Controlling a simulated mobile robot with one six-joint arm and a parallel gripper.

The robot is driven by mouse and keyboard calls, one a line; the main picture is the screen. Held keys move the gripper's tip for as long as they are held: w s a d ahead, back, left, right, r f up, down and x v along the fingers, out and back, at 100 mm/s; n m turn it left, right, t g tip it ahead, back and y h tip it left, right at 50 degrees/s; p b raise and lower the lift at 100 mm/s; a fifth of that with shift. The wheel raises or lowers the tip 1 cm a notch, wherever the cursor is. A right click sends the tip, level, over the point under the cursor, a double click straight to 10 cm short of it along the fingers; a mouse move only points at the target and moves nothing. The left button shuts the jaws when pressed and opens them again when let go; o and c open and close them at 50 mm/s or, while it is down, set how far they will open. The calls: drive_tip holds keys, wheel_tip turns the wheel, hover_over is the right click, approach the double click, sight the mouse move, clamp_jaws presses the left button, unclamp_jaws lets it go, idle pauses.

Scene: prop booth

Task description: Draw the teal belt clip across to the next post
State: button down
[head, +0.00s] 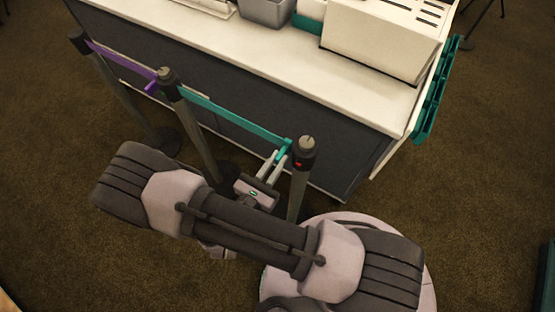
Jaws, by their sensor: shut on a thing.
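The teal belt (232,116) is drawn out from the middle post (190,125) toward the right post (302,180). Its teal clip (285,147) is at the belt's right end, close beside the head of the right post. My gripper (277,158) is shut on the clip, with its fingers reaching up from below. Whether the clip touches the post or sits in its slot cannot be told. A small red mark shows on the right post's head.
A purple belt (120,64) runs between the left post (118,95) and the middle post. A counter (250,60) with a white top stands just behind the belts, carrying a white box (385,38) and a grey bin (266,12). Brown carpet (60,200) is clear at left.

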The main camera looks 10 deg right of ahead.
idle(0.3)
drive_tip(key=c, duration=1.7)
unclamp_jaws()
drive_tip(key=p+v, duration=0.2)
drive_tip(key=v, duration=1.5)
drive_tip(key=shift+s+a+f+p, duration=0.1)
drive_tip(key=shift+s+a+p, duration=0.1)
drive_tip(key=shift+p, duration=0.2)
